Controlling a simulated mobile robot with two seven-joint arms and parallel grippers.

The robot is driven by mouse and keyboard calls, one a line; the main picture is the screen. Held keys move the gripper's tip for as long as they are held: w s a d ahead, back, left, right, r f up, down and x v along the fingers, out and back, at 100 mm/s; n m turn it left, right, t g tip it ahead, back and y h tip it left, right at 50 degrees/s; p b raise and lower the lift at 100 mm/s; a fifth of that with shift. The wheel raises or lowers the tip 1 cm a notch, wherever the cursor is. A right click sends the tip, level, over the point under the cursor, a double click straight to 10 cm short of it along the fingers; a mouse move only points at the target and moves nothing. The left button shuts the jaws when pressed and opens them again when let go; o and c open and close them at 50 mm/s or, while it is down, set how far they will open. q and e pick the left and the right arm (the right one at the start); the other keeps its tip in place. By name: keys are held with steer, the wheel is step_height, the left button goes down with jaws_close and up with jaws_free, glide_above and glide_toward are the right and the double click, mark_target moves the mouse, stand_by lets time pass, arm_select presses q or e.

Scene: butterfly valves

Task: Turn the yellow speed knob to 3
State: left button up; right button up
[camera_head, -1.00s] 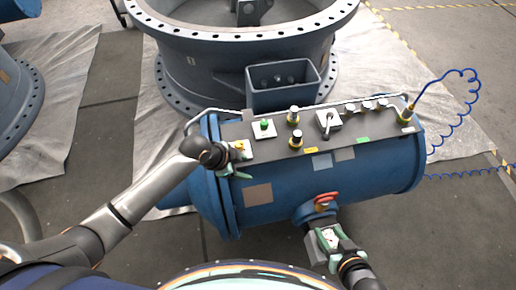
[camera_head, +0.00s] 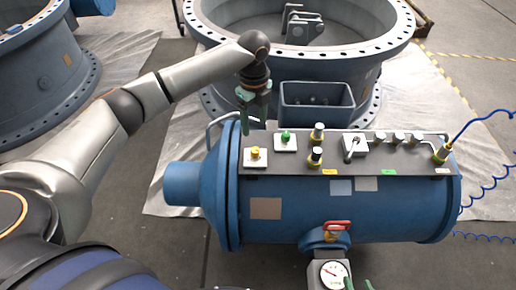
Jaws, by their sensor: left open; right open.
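The yellow knob (camera_head: 255,153) sits on a small white plate at the left end of the grey panel on top of the blue cylinder. Its setting marks are too small to read. My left gripper (camera_head: 255,122) points down above and behind this knob, open and empty, apart from it in the picture. My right gripper (camera_head: 358,284) shows only its green fingertips at the bottom edge, beside a white dial gauge (camera_head: 333,273); it is open, and the rest of it is out of frame.
The grey panel (camera_head: 300,163) also carries a green knob (camera_head: 285,135), brass-based knobs (camera_head: 316,156) and a lever switch (camera_head: 354,145). A red handle (camera_head: 337,226) is on the cylinder's front. A blue open box (camera_head: 317,112) and a large flanged valve (camera_head: 300,55) stand behind.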

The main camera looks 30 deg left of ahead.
mark_target(255, 150)
arm_select(q)
step_height(255, 150, down, 11)
steer(key=shift+r+b, duration=0.2)
steer(key=shift+b, duration=0.7)
jaws_close()
